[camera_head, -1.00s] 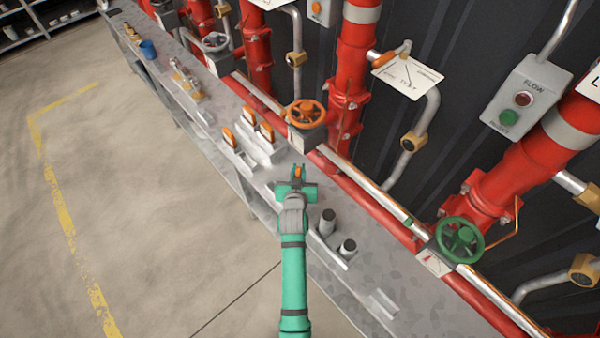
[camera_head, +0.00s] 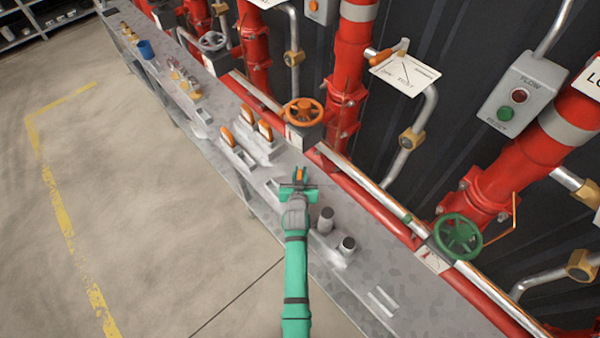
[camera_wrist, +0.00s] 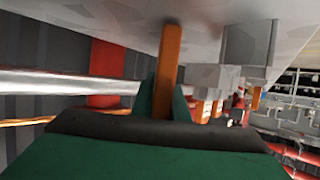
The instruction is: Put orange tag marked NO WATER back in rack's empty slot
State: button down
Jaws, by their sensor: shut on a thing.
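My gripper (camera_head: 299,178) is at the end of the green arm, over the grey bench. It is shut on an orange tag (camera_head: 300,174). In the wrist view the tag (camera_wrist: 168,72) stands up between the green fingers as a narrow orange strip; its marking cannot be read. The grey rack (camera_head: 262,153) stands on the bench to the upper left of my gripper and apart from it. Several orange tags (camera_head: 249,113) stand upright in the rack. Which slot is empty cannot be made out clearly.
Two dark-topped grey cylinders (camera_head: 326,220) stand close to the right of my gripper. A silver rail (camera_head: 370,185) runs along the back. The bench's right end is mostly clear.

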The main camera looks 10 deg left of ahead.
jog(key=c, duration=1.7)
grip_release()
jog(key=shift+m+t+h, duration=0.4)
jog(key=shift+m+t, duration=0.1)
jog(key=shift+t, duration=0.2)
jog(key=d+v, duration=0.2)
jog(key=v, duration=1.2)
jog(key=d+v, duration=0.2)
jog(key=v, duration=1.2)
jog(key=d+v, duration=0.3)
jog(key=v, duration=1.2)
jog(key=shift+w+f, duration=0.1)
jog(key=shift+f, duration=0.15)
jog(key=shift+t+h, duration=0.3)
jog(key=shift+h, duration=0.1)
jog(key=s+r, duration=0.4)
jog(key=s+d+r, duration=0.1)
jog(key=s+r, duration=0.1)
jog(key=r, duration=0.1)
jog(key=shift+s+d, duration=0.1)
jog(key=shift+s, duration=0.15)
jog(key=shift+c, duration=0.3)
jog(key=shift+r, duration=0.15)
